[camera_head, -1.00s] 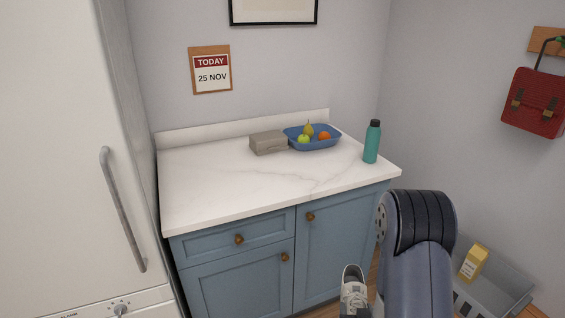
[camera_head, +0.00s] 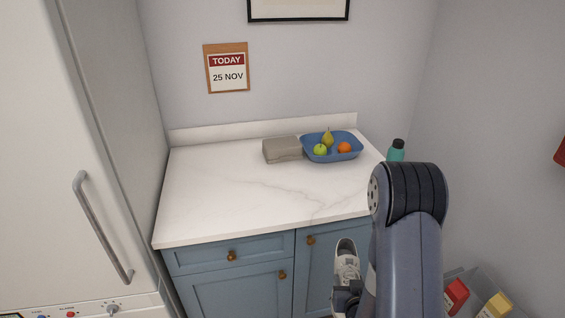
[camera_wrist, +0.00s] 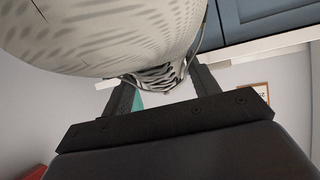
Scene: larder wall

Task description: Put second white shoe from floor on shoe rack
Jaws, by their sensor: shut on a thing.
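A white shoe (camera_head: 346,262) with a grey inside shows low in the head view, in front of the blue cabinet and left of my arm. My gripper (camera_head: 347,290) is shut on it and holds it up. My arm hides part of the view right of the shoe. No shoe rack shows in either view.
A white marble counter (camera_head: 230,200) on a blue cabinet (camera_head: 255,285) stands ahead, with a grey box (camera_head: 282,150), a blue fruit tray (camera_head: 348,153) and a teal bottle (camera_head: 397,152). A white fridge (camera_head: 40,130) is at left. A grey crate (camera_head: 459,277) with cartons is at lower right.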

